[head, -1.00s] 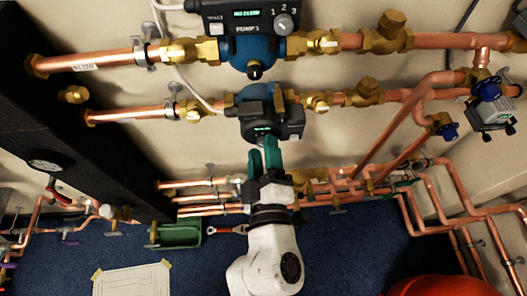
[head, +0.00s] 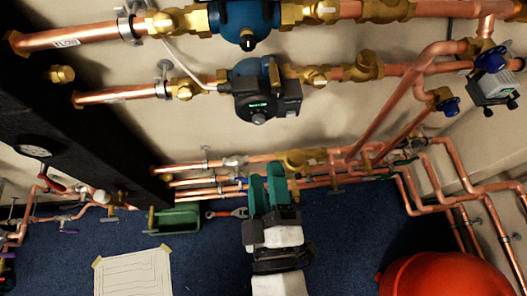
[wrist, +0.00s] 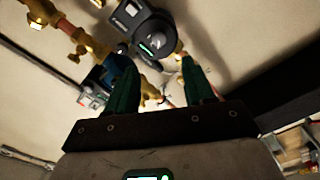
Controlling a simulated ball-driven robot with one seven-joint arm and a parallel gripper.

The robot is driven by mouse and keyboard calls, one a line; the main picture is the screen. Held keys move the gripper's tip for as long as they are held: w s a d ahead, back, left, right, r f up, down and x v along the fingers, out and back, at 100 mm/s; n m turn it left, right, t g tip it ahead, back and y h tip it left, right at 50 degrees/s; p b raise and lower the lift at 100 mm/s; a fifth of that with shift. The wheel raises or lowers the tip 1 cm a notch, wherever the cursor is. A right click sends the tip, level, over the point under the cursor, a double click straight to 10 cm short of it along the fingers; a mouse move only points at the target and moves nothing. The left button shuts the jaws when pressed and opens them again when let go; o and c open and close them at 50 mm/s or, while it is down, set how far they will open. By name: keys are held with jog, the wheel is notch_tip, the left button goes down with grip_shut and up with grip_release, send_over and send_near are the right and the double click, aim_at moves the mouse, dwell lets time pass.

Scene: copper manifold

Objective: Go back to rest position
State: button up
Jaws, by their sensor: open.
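My gripper (head: 267,192) has green fingers and is open. In the head view it is low, in front of the lower copper pipes and below the pumps, apart from them. In the wrist view the two fingers (wrist: 155,88) stand wide apart with nothing between them. The lower pump (head: 266,95), dark with a lit green display, is above the gripper in the head view. It also shows in the wrist view (wrist: 150,38), beyond the fingertips.
An upper blue pump (head: 244,18) sits on the top pipe. Low pipe runs (head: 205,182) lie behind my gripper. A green bin (head: 174,221), a red wrench (head: 226,213), a paper sheet (head: 133,276) and a red rounded object (head: 440,275) are on or near the blue floor, whose middle is open.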

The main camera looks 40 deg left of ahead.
jog(key=shift+s+d, duration=0.25)
jog(key=shift+d, duration=0.05)
dwell(0.5)
jog(key=w+d+f+m+h, duration=0.3)
jog(key=w+d+m+h, duration=0.1)
jog(key=d, duration=0.3)
jog(key=w+d+f+m+h, duration=0.3)
jog(key=d+f+m+h, duration=0.1)
jog(key=d, duration=0.4)
jog(key=w+d+f+m+h, duration=0.3)
jog(key=w+d+m+h, duration=0.1)
jog(key=d, duration=0.3)
jog(key=s+d+f+m+g+h, duration=0.2)
jog(key=s+d+f+m+g, duration=0.1)
jog(key=d, duration=0.3)
jog(key=s+d+f+m+g+h, duration=0.1)
jog(key=s+d+f+m+g, duration=0.25)
jog(key=d, duration=0.35)
jog(key=s+d+f+m+g+y, duration=0.1)
jog(key=s+d+f+m+g, duration=0.2)
jog(key=s, duration=0.6)
jog(key=shift+d+g, duration=0.5)
jog(key=shift+g, duration=0.05)
